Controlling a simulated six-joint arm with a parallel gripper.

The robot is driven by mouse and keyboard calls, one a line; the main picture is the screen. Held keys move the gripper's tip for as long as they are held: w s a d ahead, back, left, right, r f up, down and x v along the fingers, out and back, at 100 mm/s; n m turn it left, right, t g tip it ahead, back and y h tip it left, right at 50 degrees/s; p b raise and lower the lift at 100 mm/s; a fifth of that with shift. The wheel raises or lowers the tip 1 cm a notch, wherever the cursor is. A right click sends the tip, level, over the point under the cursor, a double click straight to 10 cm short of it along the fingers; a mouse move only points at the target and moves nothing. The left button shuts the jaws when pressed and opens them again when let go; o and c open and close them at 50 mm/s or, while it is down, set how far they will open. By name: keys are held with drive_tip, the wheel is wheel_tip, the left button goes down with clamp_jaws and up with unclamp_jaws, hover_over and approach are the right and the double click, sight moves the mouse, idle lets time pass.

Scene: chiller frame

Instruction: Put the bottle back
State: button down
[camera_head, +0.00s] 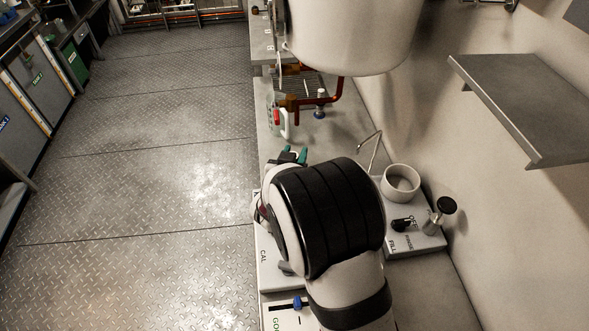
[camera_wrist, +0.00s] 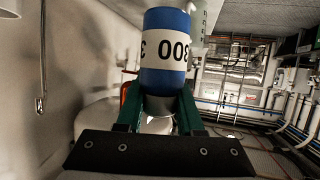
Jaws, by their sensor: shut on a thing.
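The bottle (camera_wrist: 167,75) is blue with a white band reading "300", which appears upside down in the wrist view. My gripper (camera_wrist: 160,112) has green fingers on both sides of the bottle's narrower grey end and is shut on it. In the head view, my gripper (camera_head: 294,156) shows only as green fingertips above the worktop beyond my black-and-white arm. The arm hides the rest of the gripper, and I cannot make out the held bottle there.
At right are a round white cup (camera_head: 401,181), a fill panel (camera_head: 420,243) with knobs, and a wall shelf (camera_head: 525,105).

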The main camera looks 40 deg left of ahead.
drive_tip(key=w+d+r+n+g+y, duration=0.3)
drive_tip(key=w+r+n+g+y, duration=0.15)
drive_tip(key=w+r, duration=0.2)
drive_tip(key=s+d+f+n+g+y, duration=0.2)
drive_tip(key=s+d+f+n+g, duration=0.25)
drive_tip(key=d, duration=0.25)
drive_tip(key=s+d+f+n+g+y, duration=0.1)
drive_tip(key=s+d+f+n+g, duration=0.3)
drive_tip(key=d, duration=0.3)
drive_tip(key=f, duration=0.3)
drive_tip(key=s+f, duration=0.1)
drive_tip(key=f, duration=0.4)
drive_tip(key=shift+s+d+f, duration=0.15)
drive_tip(key=shift+d+f, duration=0.15)
drive_tip(key=shift+d, duration=0.05)
drive_tip(key=shift+f, duration=0.15)
drive_tip(key=c, duration=0.5)
unclamp_jaws()
drive_tip(key=shift+c, duration=0.2)
